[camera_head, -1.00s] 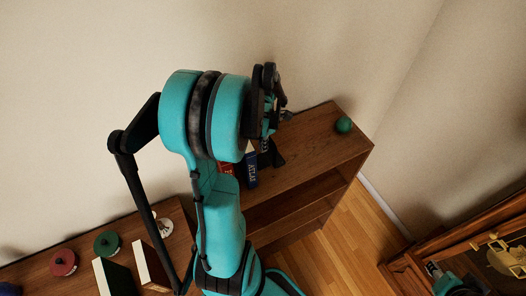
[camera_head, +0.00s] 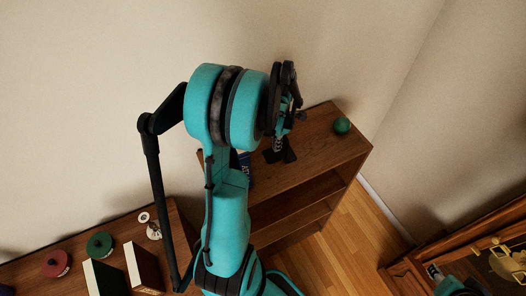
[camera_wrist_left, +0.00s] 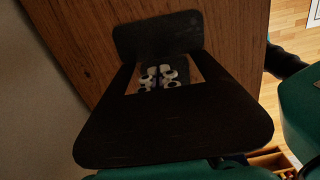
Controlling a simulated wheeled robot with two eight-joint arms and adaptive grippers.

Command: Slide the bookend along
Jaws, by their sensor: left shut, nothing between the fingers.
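A low black piece (camera_head: 288,152), which looks like the bookend, stands on the wooden shelf top, right of a blue book (camera_head: 246,166). My left gripper (camera_head: 278,147) reaches down at it from above. Its fingers overlap the black piece, so I cannot tell whether they touch. My left arm hides part of the shelf and books. My right gripper does not show.
A green ball (camera_head: 342,125) sits near the shelf's right end, with bare wood (camera_head: 318,130) before it. At lower left, another wooden top holds a red (camera_head: 56,264) and a green round object (camera_head: 101,245), a small white object (camera_head: 147,221) and two books (camera_head: 145,266).

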